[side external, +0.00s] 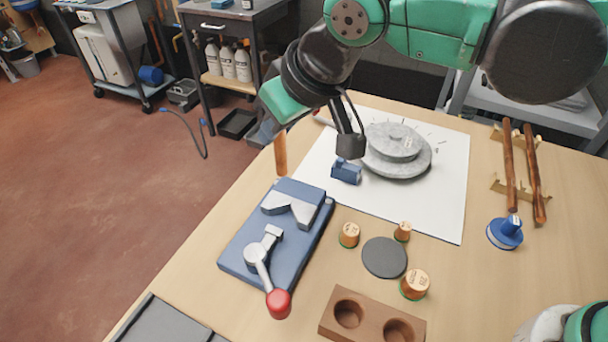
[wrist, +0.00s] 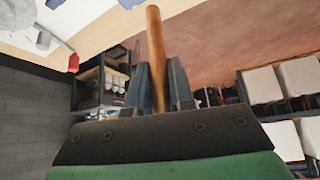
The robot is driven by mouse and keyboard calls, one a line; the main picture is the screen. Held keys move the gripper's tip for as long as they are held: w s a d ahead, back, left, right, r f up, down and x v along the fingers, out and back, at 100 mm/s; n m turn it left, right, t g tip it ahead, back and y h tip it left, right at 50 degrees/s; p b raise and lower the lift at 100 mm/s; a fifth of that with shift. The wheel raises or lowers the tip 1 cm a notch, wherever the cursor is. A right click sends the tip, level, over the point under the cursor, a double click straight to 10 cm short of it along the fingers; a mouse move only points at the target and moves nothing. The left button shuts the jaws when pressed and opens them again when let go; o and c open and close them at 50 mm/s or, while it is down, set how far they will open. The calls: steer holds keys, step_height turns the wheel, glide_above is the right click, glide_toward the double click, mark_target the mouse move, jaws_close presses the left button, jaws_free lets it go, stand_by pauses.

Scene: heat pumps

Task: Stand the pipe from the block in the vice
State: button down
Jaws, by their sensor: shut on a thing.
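A copper pipe (side external: 280,153) is held by my gripper (side external: 279,128) and hangs roughly upright beyond the vice's far left corner. In the wrist view the pipe (wrist: 155,45) runs out between the two fingers of my gripper (wrist: 160,85). The vice (side external: 275,240) is a blue base with grey V-shaped jaws and a lever with a red knob. The pipe is apart from the jaws; its lower end appears near or behind the vice's back edge, and its height is hard to tell. A brown block (side external: 372,315) with two round holes, both empty, is at the front.
A white sheet (side external: 445,200) carries grey discs (side external: 397,150) and a small blue block (side external: 346,172). Several labelled round pieces (side external: 415,284) surround a dark disc (side external: 384,258). Copper pipes (side external: 522,170) lie on holders at right, near a blue roll (side external: 505,232).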

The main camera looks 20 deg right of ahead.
mark_target(285, 156)
steer(key=shift+f, duration=2.55)
steer(key=shift+f, duration=2.45)
steer(key=c, duration=0.7)
jaws_free()
steer(key=v, duration=0.5)
steer(key=s+d+m+h, duration=0.1)
steer(key=d, duration=0.7)
steer(key=s+d+r+m+h, duration=0.1)
steer(key=s+d+m, duration=0.1)
steer(key=d, duration=0.6)
steer(key=s+d+r+m+t, duration=0.1)
steer(key=d+m, duration=0.1)
steer(key=d, duration=0.6)
steer(key=shift+s+r+h, duration=0.25)
steer(key=shift+h, duration=0.15)
